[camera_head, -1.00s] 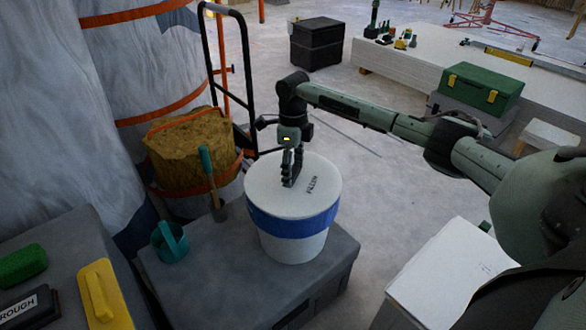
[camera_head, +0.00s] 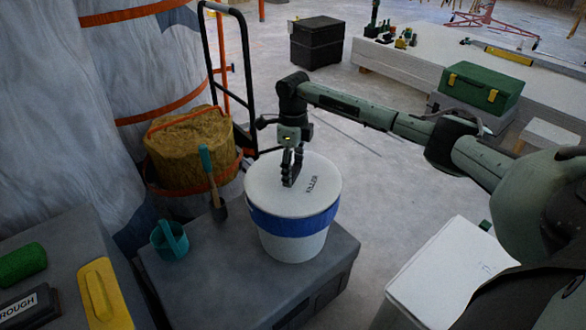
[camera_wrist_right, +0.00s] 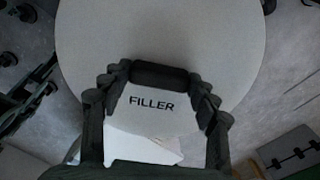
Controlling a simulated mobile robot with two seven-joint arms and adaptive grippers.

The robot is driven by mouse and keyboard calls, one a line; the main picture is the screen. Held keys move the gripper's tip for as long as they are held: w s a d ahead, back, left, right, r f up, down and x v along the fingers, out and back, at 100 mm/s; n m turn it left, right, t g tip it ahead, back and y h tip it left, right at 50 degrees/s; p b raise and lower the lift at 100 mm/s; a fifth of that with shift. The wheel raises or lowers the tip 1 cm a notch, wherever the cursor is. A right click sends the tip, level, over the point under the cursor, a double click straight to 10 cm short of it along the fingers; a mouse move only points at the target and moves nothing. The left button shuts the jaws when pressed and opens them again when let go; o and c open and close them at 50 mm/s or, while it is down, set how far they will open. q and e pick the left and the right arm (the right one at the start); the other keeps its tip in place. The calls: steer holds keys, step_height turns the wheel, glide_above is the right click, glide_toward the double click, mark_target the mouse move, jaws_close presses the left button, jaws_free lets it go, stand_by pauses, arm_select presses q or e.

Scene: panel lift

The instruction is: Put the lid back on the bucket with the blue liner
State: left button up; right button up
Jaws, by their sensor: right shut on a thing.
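The white bucket (camera_head: 291,247) with a blue band (camera_head: 285,223) around its upper part stands upright on a grey case. The round white lid (camera_head: 275,189), marked FILLER, lies over its mouth; it also fills the top of the right wrist view (camera_wrist_right: 160,30). From the head view I cannot tell whether the lid is fully seated. My right gripper (camera_head: 289,180) points down at the lid's middle. In the right wrist view its fingers (camera_wrist_right: 158,75) are shut on the lid's dark handle. The bucket's inside is hidden. My left gripper is not in view.
A yellow tool (camera_head: 104,294) and a green roll (camera_head: 22,263) lie on a surface at left. A hand truck (camera_head: 248,75) stands behind. Open floor (camera_head: 400,190) lies to the right.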

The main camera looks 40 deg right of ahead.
stand_by(0.3)
steer(key=o, duration=1.7)
steer(key=shift+r+p, duration=2.45)
steer(key=shift+r, duration=1.05)
jaws_close()
